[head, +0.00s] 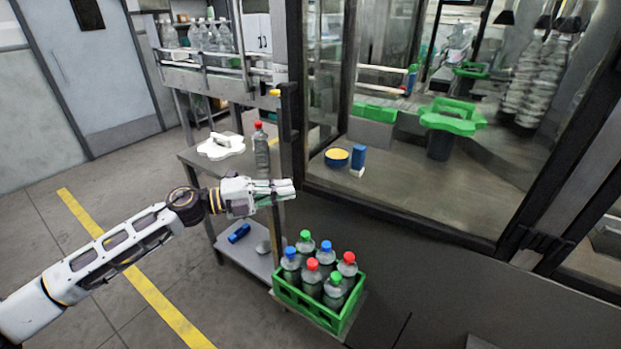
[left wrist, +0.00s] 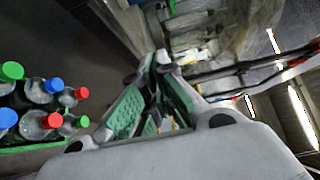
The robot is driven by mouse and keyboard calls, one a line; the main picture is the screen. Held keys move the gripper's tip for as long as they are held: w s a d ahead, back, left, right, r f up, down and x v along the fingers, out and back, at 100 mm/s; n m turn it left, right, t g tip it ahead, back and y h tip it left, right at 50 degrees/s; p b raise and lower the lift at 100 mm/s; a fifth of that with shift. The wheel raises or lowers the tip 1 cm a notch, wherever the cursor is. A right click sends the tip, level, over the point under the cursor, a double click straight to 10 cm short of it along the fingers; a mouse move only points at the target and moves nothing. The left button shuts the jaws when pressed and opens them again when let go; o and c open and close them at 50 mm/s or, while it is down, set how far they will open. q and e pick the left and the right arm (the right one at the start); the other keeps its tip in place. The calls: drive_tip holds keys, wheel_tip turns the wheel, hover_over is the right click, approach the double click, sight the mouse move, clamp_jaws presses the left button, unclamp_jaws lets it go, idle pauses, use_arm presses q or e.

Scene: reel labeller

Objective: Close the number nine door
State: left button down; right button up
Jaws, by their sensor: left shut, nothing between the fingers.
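A labelling machine with dark-framed clear panels fills the right of the head view. A dark door frame (head: 575,150) slants down at its right side, and a dark upright post (head: 293,90) stands at its left. I see no number nine on any panel, so I cannot tell which is the number nine door. My left gripper (head: 290,189) is shut and empty, in front of the machine's left post and above the crate. In the left wrist view its fingertips (left wrist: 161,58) come together. My right gripper is not in view.
A green crate (head: 290,300) of capped bottles stands low below my left gripper. A side table (head: 195,158) holds a clear red-capped bottle (head: 261,147) and a white part (head: 221,146). Floor at lower right is mostly clear.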

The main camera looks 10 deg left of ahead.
sight(331, 175)
use_arm(q)
drive_tip(key=shift+w+d+p, duration=0.35)
drive_tip(key=shift+w+d, duration=1)
drive_tip(key=shift+w, duration=0.25)
drive_tip(key=shift+w+d+p, duration=0.35)
drive_tip(key=shift+w+d, duration=1)
drive_tip(key=shift+w, duration=0.25)
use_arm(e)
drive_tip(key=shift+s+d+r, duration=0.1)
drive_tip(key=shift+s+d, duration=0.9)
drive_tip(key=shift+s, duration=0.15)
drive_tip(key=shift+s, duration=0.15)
